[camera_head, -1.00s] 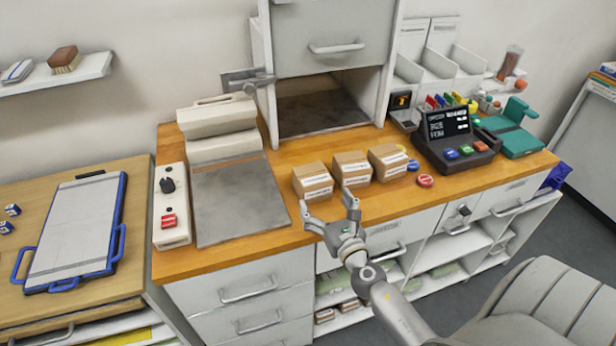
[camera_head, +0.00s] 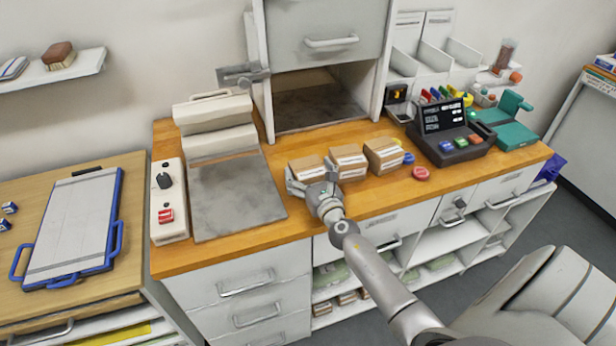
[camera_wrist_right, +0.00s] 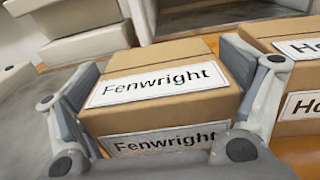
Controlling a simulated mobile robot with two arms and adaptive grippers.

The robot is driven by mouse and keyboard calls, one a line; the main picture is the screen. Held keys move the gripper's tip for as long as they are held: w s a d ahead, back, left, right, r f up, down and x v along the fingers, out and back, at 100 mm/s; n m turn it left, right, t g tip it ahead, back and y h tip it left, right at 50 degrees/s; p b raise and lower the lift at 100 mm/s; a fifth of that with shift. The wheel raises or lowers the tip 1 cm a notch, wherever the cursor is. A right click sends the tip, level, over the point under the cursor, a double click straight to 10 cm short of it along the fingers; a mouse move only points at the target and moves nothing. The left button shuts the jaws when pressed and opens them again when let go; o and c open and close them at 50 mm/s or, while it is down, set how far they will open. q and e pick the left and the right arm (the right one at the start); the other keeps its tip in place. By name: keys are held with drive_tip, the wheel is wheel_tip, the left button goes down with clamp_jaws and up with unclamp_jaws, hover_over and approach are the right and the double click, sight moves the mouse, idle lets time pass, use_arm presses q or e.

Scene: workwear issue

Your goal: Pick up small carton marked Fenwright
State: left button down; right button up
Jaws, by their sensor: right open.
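The small carton marked Fenwright (camera_wrist_right: 155,88) is a brown box with white labels on its top and front, seen in the right wrist view. In the head view it is the leftmost of three cartons (camera_head: 307,167) on the wooden counter, partly hidden by my right gripper. My right gripper (camera_head: 309,184) is open, with one finger on each side of the Fenwright carton. In the wrist view the fingers (camera_wrist_right: 160,95) flank the carton; I cannot tell whether they touch it. My left gripper is not in view.
Close on the right stands a second carton (camera_head: 347,161), its label partly cut off in the wrist view, then a third (camera_head: 384,155). A red button (camera_head: 420,173) and a dark terminal (camera_head: 452,150) are farther right. A grey plate (camera_head: 235,195) lies to the left.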

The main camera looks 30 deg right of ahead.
drive_tip(key=shift+s+r, duration=0.1)
drive_tip(key=c, duration=0.9)
